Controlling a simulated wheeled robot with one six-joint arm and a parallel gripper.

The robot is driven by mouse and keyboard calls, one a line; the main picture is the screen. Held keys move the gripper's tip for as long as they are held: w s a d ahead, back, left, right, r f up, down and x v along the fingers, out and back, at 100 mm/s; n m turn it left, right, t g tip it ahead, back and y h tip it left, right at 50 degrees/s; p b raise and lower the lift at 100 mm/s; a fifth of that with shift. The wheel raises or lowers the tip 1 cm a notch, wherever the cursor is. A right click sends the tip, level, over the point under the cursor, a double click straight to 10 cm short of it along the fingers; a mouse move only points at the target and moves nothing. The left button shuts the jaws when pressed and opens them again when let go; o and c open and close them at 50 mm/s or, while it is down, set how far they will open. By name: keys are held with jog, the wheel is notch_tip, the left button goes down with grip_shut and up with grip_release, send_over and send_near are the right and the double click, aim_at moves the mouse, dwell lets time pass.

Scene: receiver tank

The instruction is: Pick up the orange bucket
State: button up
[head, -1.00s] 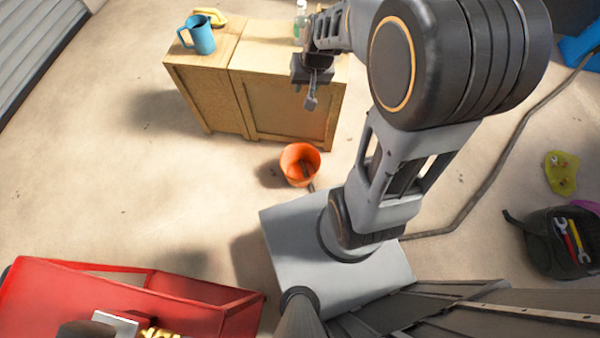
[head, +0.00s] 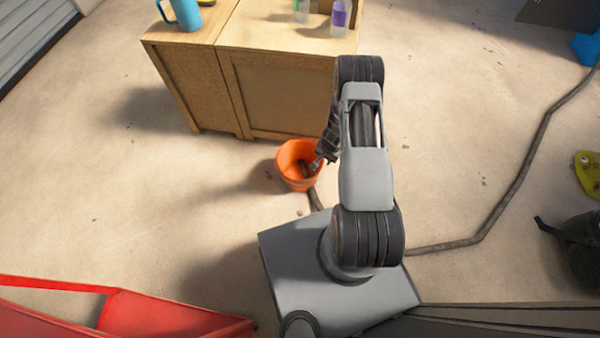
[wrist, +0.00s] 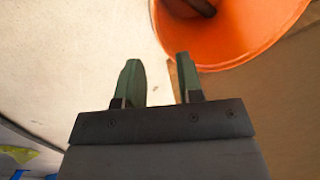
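The orange bucket (head: 296,172) stands on the floor in front of the wooden cabinet, and something dark shows inside it. In the wrist view the bucket (wrist: 245,30) fills the upper right, with its near rim just beyond my right finger. My gripper (wrist: 160,82) is open, its two green fingers apart with bare floor between them. In the head view my gripper (head: 317,163) is at the right side of the bucket, partly hidden by my arm. I cannot tell whether a finger touches the rim.
The wooden cabinet (head: 280,90) stands behind the bucket, with a blue mug (head: 184,14) and bottles on top. A red container (head: 160,315) lies at the lower left. A dark hose (head: 480,232) runs over the floor at the right. Floor left of the bucket is clear.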

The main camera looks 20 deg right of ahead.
jog(key=f+b, duration=0.1)
jog(key=f, duration=0.3)
jog(key=f+b, duration=0.2)
jog(key=f, duration=0.1)
jog(key=w+a+f+b, duration=0.1)
jog(key=f, duration=0.3)
jog(key=shift+w+f, duration=0.1)
jog(key=shift+f, duration=0.25)
jog(key=shift+r, duration=0.1)
grip_shut()
